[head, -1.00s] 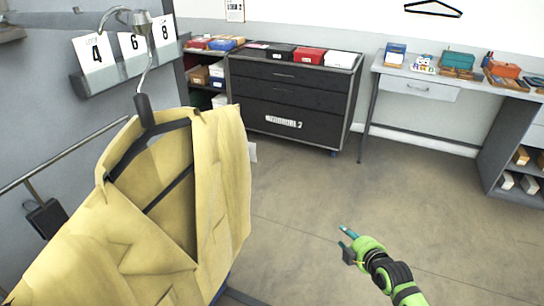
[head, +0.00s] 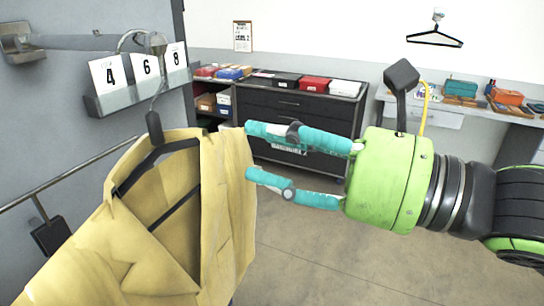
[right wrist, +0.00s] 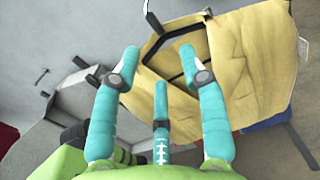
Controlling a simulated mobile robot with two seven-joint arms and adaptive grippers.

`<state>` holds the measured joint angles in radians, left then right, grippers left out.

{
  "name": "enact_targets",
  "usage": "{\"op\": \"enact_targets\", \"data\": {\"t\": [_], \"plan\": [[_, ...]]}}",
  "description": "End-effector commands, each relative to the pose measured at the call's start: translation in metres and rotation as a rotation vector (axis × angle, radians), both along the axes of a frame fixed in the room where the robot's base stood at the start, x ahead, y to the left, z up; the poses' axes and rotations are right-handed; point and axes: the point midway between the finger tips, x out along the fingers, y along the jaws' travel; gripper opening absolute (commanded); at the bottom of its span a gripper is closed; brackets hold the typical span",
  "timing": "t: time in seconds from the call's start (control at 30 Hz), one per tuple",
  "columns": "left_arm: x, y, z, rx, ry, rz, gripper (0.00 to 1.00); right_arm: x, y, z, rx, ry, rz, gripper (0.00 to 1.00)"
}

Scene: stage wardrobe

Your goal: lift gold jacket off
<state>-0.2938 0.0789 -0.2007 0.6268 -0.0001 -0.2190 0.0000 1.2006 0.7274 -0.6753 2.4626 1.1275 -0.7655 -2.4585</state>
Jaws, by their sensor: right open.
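The gold jacket (head: 130,240) hangs on a black hanger (head: 155,158) at the left of the head view. The hanger's hook goes up to a metal holder (head: 156,40) above it. My right gripper (head: 248,152) is open and empty, its teal fingers pointing left at the jacket's right shoulder edge; I cannot tell whether they touch. In the right wrist view the jacket (right wrist: 235,70) lies beyond the open fingers, with the black hanger (right wrist: 160,42) at its collar. My left gripper is not in view.
Number cards (head: 147,68) stand in a grey rack (head: 135,93) above the jacket. A rail (head: 75,170) runs along the left wall. A black drawer cabinet (head: 270,110) holds boxes behind my gripper. Another hanger (head: 434,39) hangs on the back wall. The floor (head: 330,265) at the lower middle is clear.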

Motion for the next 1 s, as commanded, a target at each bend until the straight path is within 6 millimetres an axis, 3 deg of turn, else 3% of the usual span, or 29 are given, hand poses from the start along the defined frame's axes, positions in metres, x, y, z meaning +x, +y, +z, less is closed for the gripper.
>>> {"op": "enact_targets", "data": {"t": [0.1, 0.27, 0.73, 1.0], "plan": [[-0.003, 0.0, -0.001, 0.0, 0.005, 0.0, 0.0, -0.012, 0.002, -0.002, -0.037, -0.051, 0.018, 0.43], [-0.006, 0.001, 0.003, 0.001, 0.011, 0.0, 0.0, -0.012, 0.003, -0.001, -0.037, -0.053, 0.019, 0.43], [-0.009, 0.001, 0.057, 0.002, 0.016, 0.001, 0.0, -0.002, 0.032, 0.005, -0.034, -0.046, 0.022, 0.43], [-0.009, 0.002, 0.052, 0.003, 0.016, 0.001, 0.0, 0.01, 0.064, -0.001, -0.032, -0.049, 0.021, 0.43]]}}
